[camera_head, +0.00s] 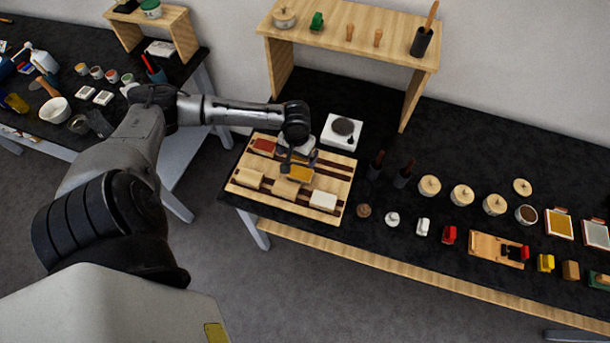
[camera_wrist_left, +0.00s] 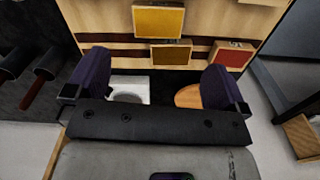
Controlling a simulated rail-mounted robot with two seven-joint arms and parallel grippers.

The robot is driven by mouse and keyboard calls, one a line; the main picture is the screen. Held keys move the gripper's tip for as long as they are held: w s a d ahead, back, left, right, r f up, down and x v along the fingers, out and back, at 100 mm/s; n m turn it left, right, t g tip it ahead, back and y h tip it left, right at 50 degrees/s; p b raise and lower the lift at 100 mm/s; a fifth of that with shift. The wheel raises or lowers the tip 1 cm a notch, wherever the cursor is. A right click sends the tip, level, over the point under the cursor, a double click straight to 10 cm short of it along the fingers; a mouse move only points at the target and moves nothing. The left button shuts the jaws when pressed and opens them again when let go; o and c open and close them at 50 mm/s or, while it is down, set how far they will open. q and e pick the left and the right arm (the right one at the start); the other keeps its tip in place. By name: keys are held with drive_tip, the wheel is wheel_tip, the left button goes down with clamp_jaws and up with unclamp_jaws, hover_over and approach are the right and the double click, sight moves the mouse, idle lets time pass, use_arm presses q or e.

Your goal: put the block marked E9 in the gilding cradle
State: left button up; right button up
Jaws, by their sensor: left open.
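No E9 marking is legible in either view. Several blocks sit on a slatted wooden rack (camera_head: 333,217): a red block (camera_head: 263,146), a gold block (camera_head: 300,174), a white block (camera_head: 323,200) and plain wooden ones (camera_head: 286,189). My left gripper (camera_head: 298,162) is over the rear part of the rack, partly hiding the blocks there. In the left wrist view its two fingers (camera_wrist_left: 158,88) are apart with nothing gripped; gold blocks (camera_wrist_left: 158,21) and a red block (camera_wrist_left: 233,55) lie beyond them. I cannot tell which object is the gilding cradle. My right gripper is not in view.
A white device with a round dark plate (camera_head: 343,132) stands behind the rack. A wooden shelf (camera_head: 350,38) rises at the back. Dark cups, lidded pots (camera_head: 462,195), small coloured items and a wooden holder (camera_head: 487,247) fill the table to the right.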

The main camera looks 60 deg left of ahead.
sight(298, 178)
use_arm(q)
drive_tip(key=shift+n, duration=0.9)
drive_tip(key=shift+d+f, duration=0.1)
drive_tip(key=shift+f, duration=6.8)
drive_tip(key=c, duration=0.7)
drive_tip(key=shift+r, duration=0.1)
